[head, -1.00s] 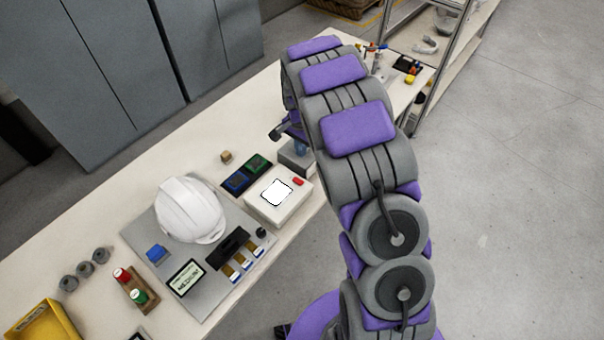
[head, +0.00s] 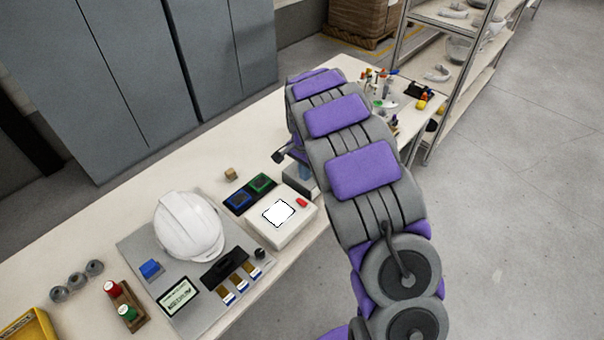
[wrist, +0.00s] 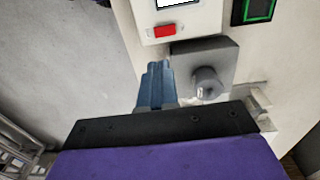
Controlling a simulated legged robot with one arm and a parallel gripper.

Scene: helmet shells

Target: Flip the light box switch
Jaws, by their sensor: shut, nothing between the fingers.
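The light box (head: 290,228) is a white box near the table's front edge, with a bright white panel (head: 278,213) on top. Its red switch (head: 302,202) is at the panel's right side. In the wrist view the switch (wrist: 164,31) shows at the top on the white box (wrist: 195,18). My gripper (wrist: 155,68) has its blue-grey fingers together, empty, below the switch in the picture and apart from it. In the head view my arm hides most of the gripper.
A grey block with a round knob (wrist: 206,82) stands just right of my fingers, close to the light box. Blue and green framed plates (head: 250,192) lie behind the box. A white helmet (head: 188,227) sits on a grey board to its left.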

